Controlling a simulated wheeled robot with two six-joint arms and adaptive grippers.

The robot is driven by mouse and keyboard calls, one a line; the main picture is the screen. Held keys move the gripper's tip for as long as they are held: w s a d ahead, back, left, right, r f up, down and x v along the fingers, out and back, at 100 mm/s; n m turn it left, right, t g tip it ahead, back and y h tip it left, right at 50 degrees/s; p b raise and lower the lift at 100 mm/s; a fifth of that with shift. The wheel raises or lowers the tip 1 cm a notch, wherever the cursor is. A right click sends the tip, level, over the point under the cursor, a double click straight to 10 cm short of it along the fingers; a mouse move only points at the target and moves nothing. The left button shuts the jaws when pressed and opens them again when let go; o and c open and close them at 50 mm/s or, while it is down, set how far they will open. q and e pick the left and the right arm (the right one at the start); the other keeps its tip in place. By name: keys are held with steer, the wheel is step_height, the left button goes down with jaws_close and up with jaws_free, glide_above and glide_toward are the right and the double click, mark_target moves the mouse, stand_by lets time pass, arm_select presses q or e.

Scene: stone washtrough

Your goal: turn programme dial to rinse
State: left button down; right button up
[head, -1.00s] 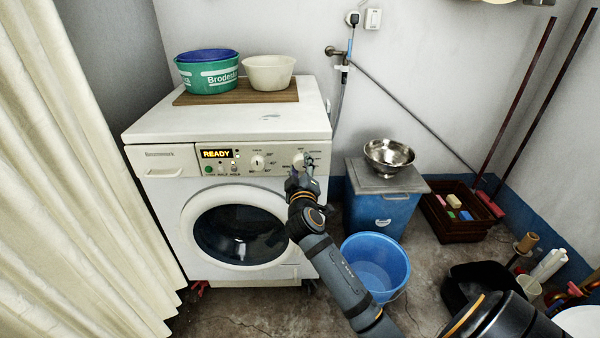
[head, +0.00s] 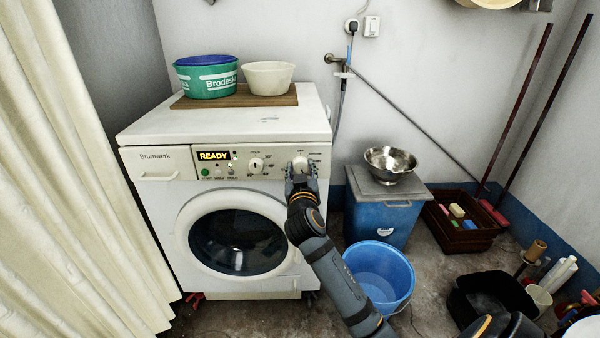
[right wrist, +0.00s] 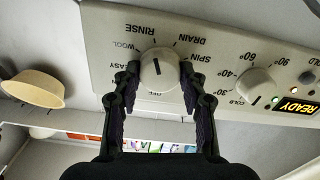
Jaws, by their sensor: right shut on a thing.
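The white washing machine (head: 160,205) stands against the wall, its display (head: 213,156) reading READY. The round white programme dial (head: 300,162) is at the right of its panel. My right gripper (head: 301,170) reaches the dial from the front. In the right wrist view, where the panel is upside down, the gripper (right wrist: 159,73) is shut on the dial (right wrist: 158,65), a finger on either side. The dial's short dark line lies roughly vertical in the picture, between the RINSE and OFF sides; which end is the pointer is unclear. My left gripper is out of view.
A second dial (head: 256,164) with temperature marks sits left of the programme dial. Basins (head: 268,78) rest on a board on top of the machine.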

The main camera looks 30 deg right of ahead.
steer(key=shift+f, duration=0.2)
stand_by(0.3)
steer(key=o, duration=1.2)
steer(key=shift+c, duration=0.2)
steer(key=shift+r, duration=0.1)
steer(key=shift+s+a, duration=0.1)
steer(key=shift+s, duration=0.1)
steer(key=v, duration=0.7)
